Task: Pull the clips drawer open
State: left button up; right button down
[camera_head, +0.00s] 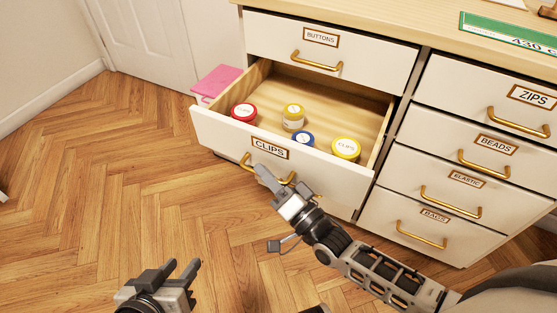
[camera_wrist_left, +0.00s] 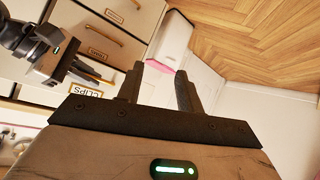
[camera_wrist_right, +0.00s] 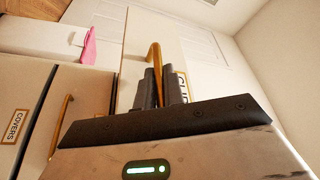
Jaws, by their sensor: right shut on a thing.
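The clips drawer (camera_head: 300,172) stands pulled well out of the cabinet, its inside showing in the head view. Its front bears a "CLIPS" label and a brass handle (camera_head: 247,161). My right gripper (camera_head: 265,176) is shut on this handle; in the right wrist view the fingers (camera_wrist_right: 163,88) close around the brass bar (camera_wrist_right: 153,58). My left gripper (camera_head: 178,268) is open and empty over the floor, away from the drawer.
The buttons drawer (camera_head: 373,62) above is shut. The zips (camera_head: 465,92), beads, elastic and bags drawers at right are shut. A pink cloth or folder (camera_head: 217,82) is beside the open drawer's far left. The wooden floor (camera_head: 110,180) at left is clear.

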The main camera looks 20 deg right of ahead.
pick_arm(q)
jog(key=shift+s+a+f, duration=0.2)
jog(key=shift+s+a, duration=0.05)
jog(key=shift+a, duration=0.1)
pick_arm(e)
jog(key=shift+s+a, duration=0.8)
jog(key=c, duration=1.5)
grip_release()
pick_arm(q)
jog(key=shift+s, duration=0.1)
pick_arm(e)
jog(key=shift+s, duration=0.15)
